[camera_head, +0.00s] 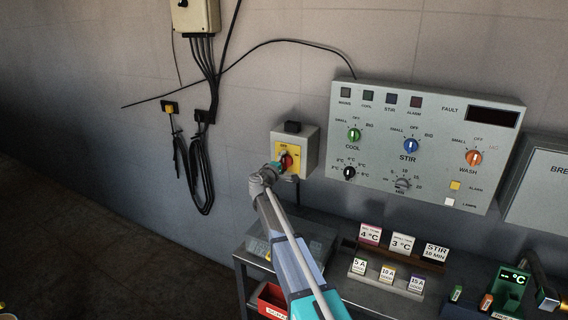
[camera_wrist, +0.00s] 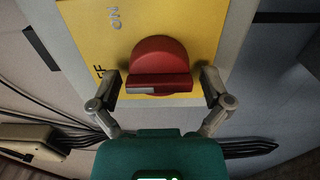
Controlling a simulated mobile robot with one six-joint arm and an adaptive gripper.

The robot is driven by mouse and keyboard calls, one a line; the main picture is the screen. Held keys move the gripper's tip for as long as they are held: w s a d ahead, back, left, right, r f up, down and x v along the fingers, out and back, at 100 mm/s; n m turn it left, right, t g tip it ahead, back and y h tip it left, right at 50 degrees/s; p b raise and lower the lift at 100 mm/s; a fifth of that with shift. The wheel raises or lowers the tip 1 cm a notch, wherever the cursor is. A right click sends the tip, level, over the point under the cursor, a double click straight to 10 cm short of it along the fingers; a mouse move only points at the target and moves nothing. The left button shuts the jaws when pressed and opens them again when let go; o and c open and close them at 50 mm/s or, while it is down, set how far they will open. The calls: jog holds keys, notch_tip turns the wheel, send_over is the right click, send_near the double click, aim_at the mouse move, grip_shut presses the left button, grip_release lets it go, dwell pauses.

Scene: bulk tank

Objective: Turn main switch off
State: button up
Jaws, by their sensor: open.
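The main switch is a red rotary knob (camera_wrist: 160,65) on a yellow plate (camera_wrist: 105,45), on a grey box fixed to the wall. In the head view the red knob (camera_head: 287,161) shows partly behind my gripper (camera_head: 277,167). In the wrist view my gripper (camera_wrist: 160,97) is open, with one finger on each side of the knob's grip bar. The fingers look close to the bar's ends, but I cannot tell whether they touch it. The bar lies across the wrist picture. The plate shows "ON" and a partly hidden second label.
A control panel (camera_head: 425,100) with several knobs is on the wall to the right. Below it a dark bench (camera_head: 375,297) holds label cards and small items. Black cables (camera_head: 200,170) hang on the wall to the left. The floor at left is clear.

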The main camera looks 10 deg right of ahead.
jog(key=shift+a, duration=0.1)
jog(key=v, duration=1.2)
dwell(0.5)
jog(key=s+d+f+m+g+y+p, duration=0.1)
jog(key=s+d+f+m+g, duration=0.25)
jog(key=s, duration=0.25)
jog(key=s+d+f+m+g+y+p, duration=0.1)
jog(key=s+d+f+m+g+p, duration=0.1)
jog(key=s+d+g, duration=0.3)
jog(key=s+d+f+m+g+p, duration=0.1)
jog(key=s+d+f+m, duration=0.15)
jog(key=s, duration=0.35)
jog(key=s+a+f+m+g+y+p, duration=0.1)
jog(key=s+y, duration=0.3)
jog(key=s, duration=0.5)
jog(key=s+a+f+m+g+y+p, duration=0.2)
jog(key=s+g+y, duration=0.2)
jog(key=s, duration=0.5)
jog(key=shift+s+y, duration=0.3)
jog(key=shift+s, duration=0.1)
